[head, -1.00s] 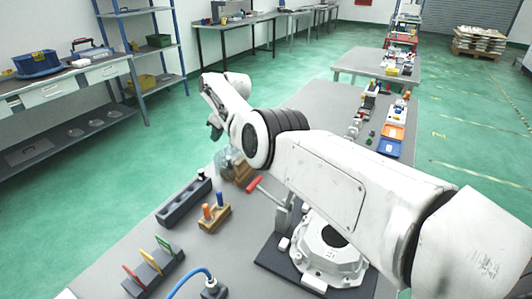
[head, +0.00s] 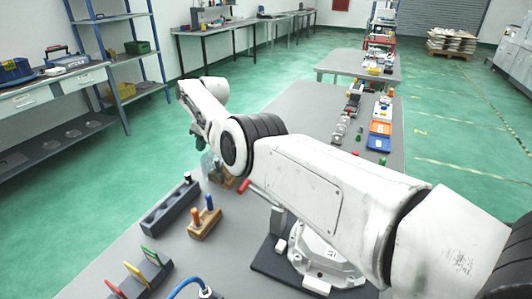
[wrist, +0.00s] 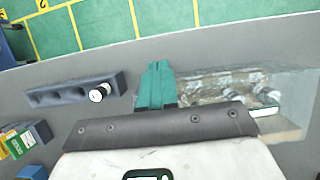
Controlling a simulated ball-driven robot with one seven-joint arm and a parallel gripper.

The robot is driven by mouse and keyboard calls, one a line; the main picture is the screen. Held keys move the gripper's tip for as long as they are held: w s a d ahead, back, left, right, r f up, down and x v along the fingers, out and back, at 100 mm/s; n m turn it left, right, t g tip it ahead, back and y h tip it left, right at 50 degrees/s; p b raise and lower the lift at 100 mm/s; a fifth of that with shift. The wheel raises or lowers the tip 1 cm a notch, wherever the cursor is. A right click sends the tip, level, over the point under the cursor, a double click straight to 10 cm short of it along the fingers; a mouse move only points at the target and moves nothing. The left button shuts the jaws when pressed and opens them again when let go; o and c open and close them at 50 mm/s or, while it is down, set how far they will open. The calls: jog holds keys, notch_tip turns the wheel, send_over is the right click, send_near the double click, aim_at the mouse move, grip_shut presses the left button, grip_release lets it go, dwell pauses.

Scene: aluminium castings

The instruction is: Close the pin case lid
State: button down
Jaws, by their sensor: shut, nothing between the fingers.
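The pin case (head: 222,181) is a small wooden box on the bench, mostly hidden behind my arm in the head view. Its clear lid (head: 207,164) shows there as a see-through patch standing up at the box's left side. In the wrist view the clear lid (wrist: 225,84) spreads to the right of my fingers, with blurred metal parts seen through it; its exact angle is hard to tell. My gripper (wrist: 158,68) has teal fingers, pressed together and empty, at the lid's left end. In the head view my gripper (head: 200,146) is beside the lid; contact cannot be made out.
A dark slotted block (head: 168,209) with one pin lies left of the case. A wooden block (head: 204,224) holds an orange and a blue pin.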

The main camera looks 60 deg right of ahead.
jog(key=shift+r, duration=0.1)
dwell(0.3)
jog(key=p+v, duration=0.1)
jog(key=v, duration=0.9)
jog(key=shift+r+p, duration=0.25)
jog(key=shift+p, duration=0.1)
jog(key=shift+s, duration=0.2)
